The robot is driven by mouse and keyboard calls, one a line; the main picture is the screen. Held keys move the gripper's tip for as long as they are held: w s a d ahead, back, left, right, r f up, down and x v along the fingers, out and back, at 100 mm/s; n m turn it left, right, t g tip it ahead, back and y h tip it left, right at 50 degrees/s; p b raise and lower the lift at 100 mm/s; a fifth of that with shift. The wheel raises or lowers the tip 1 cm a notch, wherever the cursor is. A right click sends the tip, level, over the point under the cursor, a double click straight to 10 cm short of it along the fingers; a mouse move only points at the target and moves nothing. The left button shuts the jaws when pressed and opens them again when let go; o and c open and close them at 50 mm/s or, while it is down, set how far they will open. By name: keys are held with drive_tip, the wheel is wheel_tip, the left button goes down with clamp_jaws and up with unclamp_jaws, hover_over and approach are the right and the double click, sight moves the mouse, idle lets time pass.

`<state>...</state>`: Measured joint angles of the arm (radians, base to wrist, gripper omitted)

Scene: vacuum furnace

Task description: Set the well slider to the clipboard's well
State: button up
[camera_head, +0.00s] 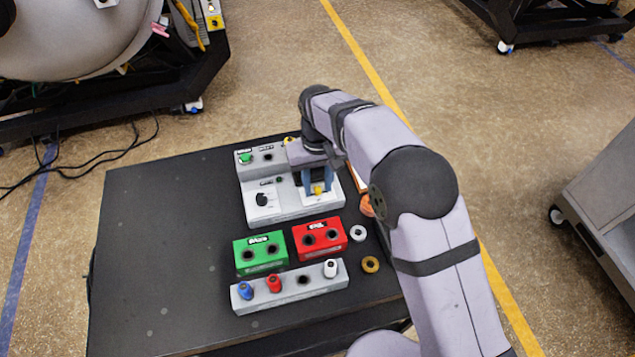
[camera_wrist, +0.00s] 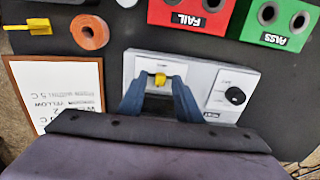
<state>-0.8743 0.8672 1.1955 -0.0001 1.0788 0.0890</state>
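The well slider's yellow knob (camera_wrist: 160,78) sits on a white plate of the grey control box (camera_wrist: 191,68); it also shows in the head view (camera_head: 318,189). My gripper (camera_wrist: 158,84) is over this plate. Its two blue fingers stand apart, one on each side of the knob, with a visible gap to it. My gripper also shows in the head view (camera_head: 317,181). The clipboard (camera_wrist: 60,88) lies left of the box in the wrist view. Its text is upside down; "YELLOW", a "2" and "5 C" seem readable. My arm hides most of it in the head view.
A black dial (camera_head: 262,199) is on the box. The green PASS block (camera_head: 260,252), the red FAIL block (camera_head: 319,238) and a grey rack (camera_head: 290,289) with blue, red and white pieces stand in front. Loose rings lie at right. The black table (camera_head: 150,240) is clear at left.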

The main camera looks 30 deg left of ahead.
sight(318, 188)
drive_tip(key=shift+r+b, duration=1.35)
drive_tip(key=shift+r, duration=2.35)
drive_tip(key=w+d+m, duration=0.3)
drive_tip(key=d+m, duration=0.1)
drive_tip(key=d, duration=1.8)
drive_tip(key=s+d+f+m, duration=0.2)
drive_tip(key=s+d+f, duration=0.1)
drive_tip(key=s+d, duration=0.4)
drive_tip(key=s+d+f+m, duration=0.3)
drive_tip(key=s+d, duration=0.5)
drive_tip(key=d, duration=0.4)
drive_tip(key=shift+s, duration=0.15)
